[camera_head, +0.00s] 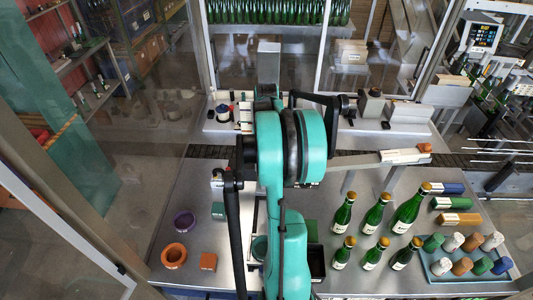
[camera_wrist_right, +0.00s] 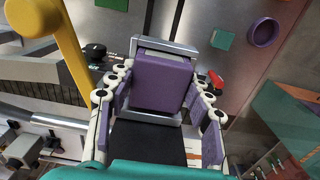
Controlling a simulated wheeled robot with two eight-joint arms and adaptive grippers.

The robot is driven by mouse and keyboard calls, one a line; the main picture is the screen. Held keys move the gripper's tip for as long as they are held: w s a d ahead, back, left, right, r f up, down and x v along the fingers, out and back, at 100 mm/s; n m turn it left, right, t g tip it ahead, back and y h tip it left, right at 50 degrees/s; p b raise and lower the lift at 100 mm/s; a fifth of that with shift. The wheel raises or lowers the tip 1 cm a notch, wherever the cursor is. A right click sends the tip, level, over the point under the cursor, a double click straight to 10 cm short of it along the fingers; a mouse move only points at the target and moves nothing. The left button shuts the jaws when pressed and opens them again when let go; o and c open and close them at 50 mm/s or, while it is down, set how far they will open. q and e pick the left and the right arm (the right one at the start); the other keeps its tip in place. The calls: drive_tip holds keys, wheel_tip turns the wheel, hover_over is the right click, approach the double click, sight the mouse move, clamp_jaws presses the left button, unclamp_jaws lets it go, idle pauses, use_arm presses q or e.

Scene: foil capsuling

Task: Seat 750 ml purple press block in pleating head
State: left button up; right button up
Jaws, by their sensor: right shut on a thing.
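The purple press block (camera_wrist_right: 160,82) fills the middle of the right wrist view. My right gripper (camera_wrist_right: 158,92) is around it, with its purple-padded fingers on either side, shut on the block. A silver metal frame (camera_wrist_right: 168,46), seemingly the pleating head, shows along the far edge of the block, and bare metal shows at its near edge. I cannot tell how deep the block sits in the frame. In the head view a teal arm of mine covers this spot, so the block and right gripper are hidden there. My left gripper is not in view.
A yellow bar (camera_wrist_right: 58,45) crosses the left of the wrist view. A purple ring (camera_head: 185,221), an orange ring (camera_head: 174,255) and a green block (camera_head: 218,210) lie on the table's left. Green bottles (camera_head: 376,215) and a tray of capsules (camera_head: 440,268) stand on its right.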

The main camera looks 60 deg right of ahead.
drive_tip(key=shift+f, duration=0.2)
drive_tip(key=o, duration=1.2)
drive_tip(key=shift+r, duration=0.1)
drive_tip(key=shift+r, duration=0.6)
wheel_tip(320, 180, up, 11)
drive_tip(key=b, duration=0.1)
